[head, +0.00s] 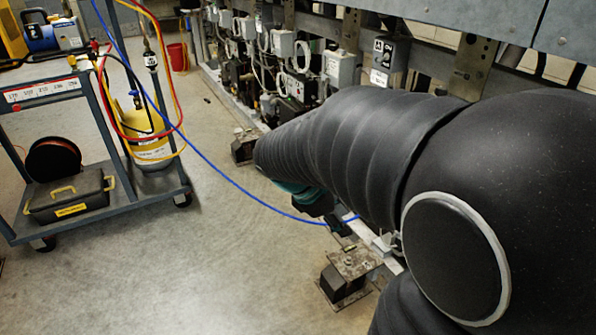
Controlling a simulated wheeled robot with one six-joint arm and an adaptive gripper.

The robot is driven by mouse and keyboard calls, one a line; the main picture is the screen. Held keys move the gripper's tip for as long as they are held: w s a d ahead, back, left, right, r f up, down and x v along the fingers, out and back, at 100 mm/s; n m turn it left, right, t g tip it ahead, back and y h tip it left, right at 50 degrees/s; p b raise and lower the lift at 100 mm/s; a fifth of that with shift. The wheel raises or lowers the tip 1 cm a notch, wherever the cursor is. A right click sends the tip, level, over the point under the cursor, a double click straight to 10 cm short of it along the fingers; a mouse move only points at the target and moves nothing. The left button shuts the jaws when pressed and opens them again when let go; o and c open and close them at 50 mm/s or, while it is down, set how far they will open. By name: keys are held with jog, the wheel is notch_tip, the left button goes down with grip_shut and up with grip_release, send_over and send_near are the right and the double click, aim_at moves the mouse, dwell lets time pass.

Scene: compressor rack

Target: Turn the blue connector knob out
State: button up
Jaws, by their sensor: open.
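The blue hose (243,189) runs from the cart down and right to the lower edge of the rack, where its end passes behind my arm. The blue connector knob cannot be made out; the area around the hose's end is largely covered by my black-sleeved arm. My gripper is hidden behind the arm too. A teal part (297,191) and a dark part show just below the arm; what they belong to is unclear.
A wheeled cart (105,215) at left carries a yellow cylinder (150,140), a hose reel (53,160) and a black case (70,197). A red bucket (178,56) stands farther back. Rack feet (346,275) jut onto the floor. The floor between cart and rack is clear.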

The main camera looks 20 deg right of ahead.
jog(key=w+d+f+n+g+h, duration=0.2)
jog(key=w+d+f+n+h, duration=0.45)
jog(key=w+d+n, duration=0.55)
jog(key=w+d+f+n+t+h, duration=0.2)
jog(key=w+f+n+t+h, duration=0.25)
jog(key=w+f+n, duration=0.8)
jog(key=s+d+r+m+b, duration=0.2)
jog(key=d+m+b, duration=0.6)
jog(key=m+b, duration=0.7)
jog(key=m, duration=0.3)
jog(key=shift+s+d+h, duration=0.2)
jog(key=shift+d+h, duration=0.15)
jog(key=shift+h, duration=0.05)
